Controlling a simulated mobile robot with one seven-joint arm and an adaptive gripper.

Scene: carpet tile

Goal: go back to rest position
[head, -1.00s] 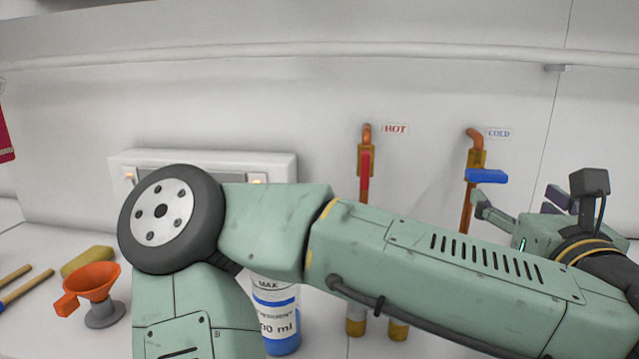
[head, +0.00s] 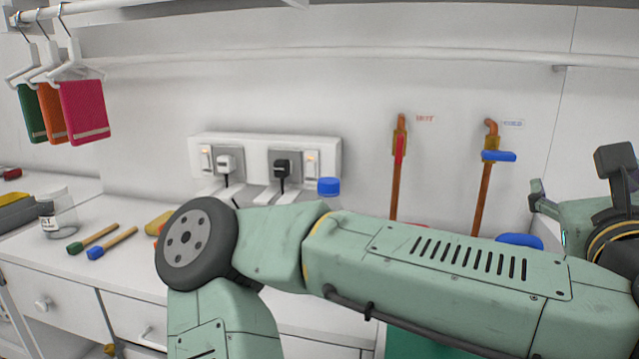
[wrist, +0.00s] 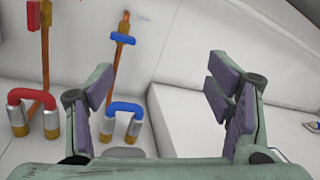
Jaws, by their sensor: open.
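My gripper (wrist: 165,105) is open and empty in the wrist view, its two padded fingers wide apart with pale wall and surface between them. In the head view my gripper (head: 563,210) is at the right edge, partly cut off, in front of the wall and right of the cold pipe. My arm stretches across the lower part of the head view and hides part of the counter.
The hot pipe's red lever (head: 399,150) and the cold pipe's blue lever (head: 499,156) are on the back wall. Cloths (head: 84,110) hang from a rail.

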